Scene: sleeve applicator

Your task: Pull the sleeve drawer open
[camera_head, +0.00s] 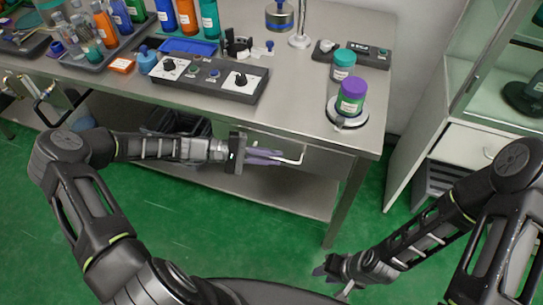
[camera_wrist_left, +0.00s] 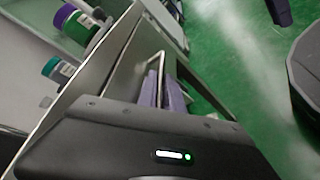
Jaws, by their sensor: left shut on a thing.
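The sleeve drawer (camera_head: 322,163) is a grey metal front under the right part of the steel table. Its pale bar handle (camera_head: 291,160) sticks out from the front. My left gripper (camera_head: 266,157) has purple fingers shut on the handle, reaching in from the left. In the left wrist view the fingers (camera_wrist_left: 166,93) lie along the handle (camera_wrist_left: 154,66), beside the drawer front (camera_wrist_left: 130,72). The drawer's inside is not visible; I see no clear gap at its front. My right gripper (camera_head: 338,280) hangs low over the floor, away from the table; its fingers are unclear.
The steel table (camera_head: 300,95) carries a control box (camera_head: 212,78), bottles, a purple-lidded jar (camera_head: 351,95) and a teal-lidded jar (camera_head: 343,64). A lower shelf (camera_head: 290,195) and a table leg (camera_head: 345,205) are below the drawer. Green floor in front is clear. A white cabinet stands right.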

